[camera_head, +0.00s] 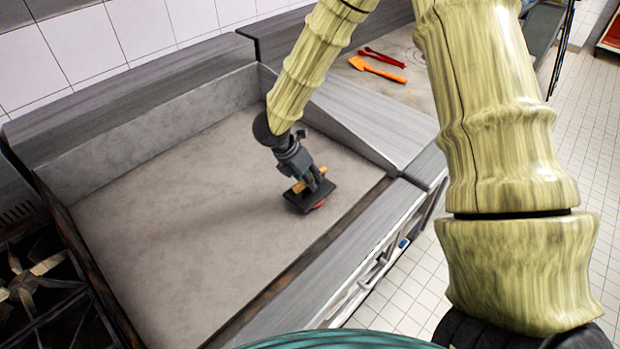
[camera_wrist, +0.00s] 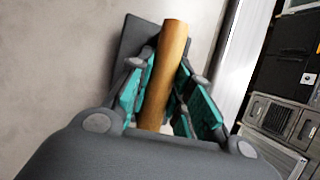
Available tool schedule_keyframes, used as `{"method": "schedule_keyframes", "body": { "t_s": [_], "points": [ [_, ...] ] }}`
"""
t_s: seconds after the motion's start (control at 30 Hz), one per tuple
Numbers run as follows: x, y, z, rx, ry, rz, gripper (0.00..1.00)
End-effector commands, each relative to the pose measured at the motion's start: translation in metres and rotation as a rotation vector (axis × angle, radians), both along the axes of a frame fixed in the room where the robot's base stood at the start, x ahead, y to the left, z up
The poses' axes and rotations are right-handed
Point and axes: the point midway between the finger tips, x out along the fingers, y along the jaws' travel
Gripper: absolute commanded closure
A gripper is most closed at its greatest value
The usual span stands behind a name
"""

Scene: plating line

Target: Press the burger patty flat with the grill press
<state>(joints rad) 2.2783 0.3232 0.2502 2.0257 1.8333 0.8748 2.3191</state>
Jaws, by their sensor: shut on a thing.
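The grill press (camera_head: 306,199) is a dark flat plate with a wooden handle (camera_wrist: 167,70). My gripper (camera_head: 308,181) is shut on the handle, with a finger on each side of it in the wrist view. The press is over the right part of the griddle, near its front edge. The reddish burger patty (camera_head: 319,204) shows only as a thin edge under the right side of the plate. The rest of it is hidden by the press. The plate looks to be on the patty, but I cannot tell how firmly. The patty is not visible in the wrist view.
The grey griddle (camera_head: 180,225) is bare to the left of the press. Raised walls border its back and right side. An orange spatula (camera_head: 376,69) and a red utensil (camera_head: 381,57) lie on the counter beyond. A burner (camera_head: 28,285) is at the left.

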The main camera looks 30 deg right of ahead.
Motion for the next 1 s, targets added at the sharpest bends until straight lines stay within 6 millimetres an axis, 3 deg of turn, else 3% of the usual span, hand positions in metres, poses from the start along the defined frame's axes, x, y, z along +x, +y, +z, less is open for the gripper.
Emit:
{"method": "schedule_keyframes", "body": {
  "t_s": [1.0],
  "points": [
    [0.0006, 0.0, -0.0072, -0.001, -0.001, 0.001, 1.0]
  ]
}}
